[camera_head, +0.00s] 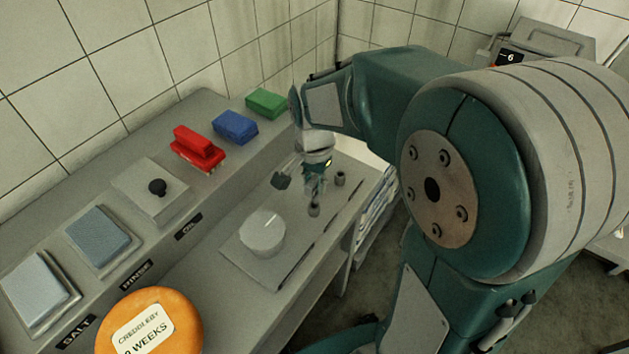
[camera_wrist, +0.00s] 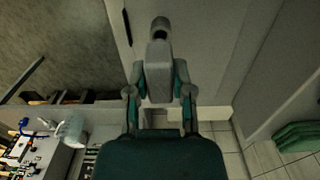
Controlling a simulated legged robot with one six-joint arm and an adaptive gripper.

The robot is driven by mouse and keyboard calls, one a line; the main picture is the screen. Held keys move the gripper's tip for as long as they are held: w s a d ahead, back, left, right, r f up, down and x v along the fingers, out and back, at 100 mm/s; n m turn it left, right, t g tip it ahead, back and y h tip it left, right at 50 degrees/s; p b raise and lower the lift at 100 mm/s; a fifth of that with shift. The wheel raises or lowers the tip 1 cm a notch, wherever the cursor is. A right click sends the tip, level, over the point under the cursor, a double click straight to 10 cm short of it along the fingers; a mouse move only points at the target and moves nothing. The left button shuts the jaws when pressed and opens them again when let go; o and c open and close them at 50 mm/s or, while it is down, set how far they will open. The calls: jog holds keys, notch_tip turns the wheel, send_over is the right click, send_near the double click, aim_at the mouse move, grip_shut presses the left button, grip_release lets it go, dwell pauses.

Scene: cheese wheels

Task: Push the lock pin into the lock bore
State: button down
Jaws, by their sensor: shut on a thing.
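My gripper (camera_head: 314,186) is low over the right part of the grey bench, its fingers pointing down. In the wrist view my gripper (camera_wrist: 160,85) is closed on a grey piece, which I take to be the lock pin (camera_wrist: 160,68); the fingers hide part of it. A small round grey post (camera_wrist: 160,24) shows just beyond the fingertips. In the head view, a short dark cylinder (camera_head: 314,210) stands directly below the fingers, and a similar one (camera_head: 340,178) stands to their right. I cannot make out the lock bore or whether the pin touches it.
A pale disc (camera_head: 262,232) sits on a flat plate left of my gripper. A dark piece (camera_head: 281,181) lies close beside the fingers. An orange cheese wheel (camera_head: 150,322) is at the front.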

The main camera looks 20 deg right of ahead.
aim_at(314, 195)
jog(key=shift+f, duration=1.95)
jog(key=shift+c, duration=2.1)
grip_release()
notch_tip(314, 195, up, 12)
jog(key=shift+w+f, duration=0.1)
jog(key=s+r+n+t, duration=0.2)
jog(key=s+n+t, duration=0.3)
jog(key=s+n, duration=0.5)
jog(key=s, duration=0.4)
jog(key=shift+s+r+n+t, duration=0.15)
jog(key=shift+r+n+t, duration=0.15)
jog(key=shift+r+n, duration=0.1)
